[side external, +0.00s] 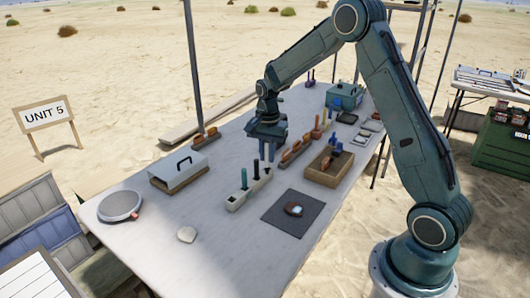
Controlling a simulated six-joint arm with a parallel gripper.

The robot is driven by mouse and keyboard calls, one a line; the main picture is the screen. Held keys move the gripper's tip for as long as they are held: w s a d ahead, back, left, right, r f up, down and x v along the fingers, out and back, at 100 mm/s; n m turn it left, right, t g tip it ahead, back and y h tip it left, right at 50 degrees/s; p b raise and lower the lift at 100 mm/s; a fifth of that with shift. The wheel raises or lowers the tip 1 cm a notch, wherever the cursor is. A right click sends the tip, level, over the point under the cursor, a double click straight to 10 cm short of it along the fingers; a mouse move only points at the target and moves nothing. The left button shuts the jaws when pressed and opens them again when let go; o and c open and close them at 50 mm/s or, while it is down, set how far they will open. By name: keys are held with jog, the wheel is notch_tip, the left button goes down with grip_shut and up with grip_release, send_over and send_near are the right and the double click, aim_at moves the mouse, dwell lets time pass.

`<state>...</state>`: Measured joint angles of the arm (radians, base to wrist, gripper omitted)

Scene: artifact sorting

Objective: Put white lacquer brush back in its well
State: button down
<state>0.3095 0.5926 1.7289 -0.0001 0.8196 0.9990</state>
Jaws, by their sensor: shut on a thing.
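My gripper (269,152) points down over the middle of the table, just behind the pale brush rack. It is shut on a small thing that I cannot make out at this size. The pale rack (235,205) is a long narrow block with wells. A green-handled brush (244,179) and a dark-handled brush (256,169) stand upright in it. I cannot pick out the white lacquer brush for certain, nor see clearly which well is empty.
A box with a black handle (178,174), a round grey dish (121,206) and a pale stone (187,235) lie left. A dark mat (278,219) is in front, a wooden tray (322,179) to the right, and a rack of orange-brown pieces (291,159) nearby.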

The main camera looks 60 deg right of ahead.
jog(key=w+a+r, duration=0.7)
jog(key=w+a, duration=0.1)
jog(key=w, duration=0.1)
notch_tip(320, 180, down, 16)
jog(key=shift+d+r, duration=0.15)
jog(key=shift+d, duration=0.05)
dwell(0.4)
jog(key=shift+f, duration=2.1)
jog(key=shift+f, duration=0.15)
jog(key=c, duration=1.4)
grip_release()
jog(key=shift+o, duration=0.2)
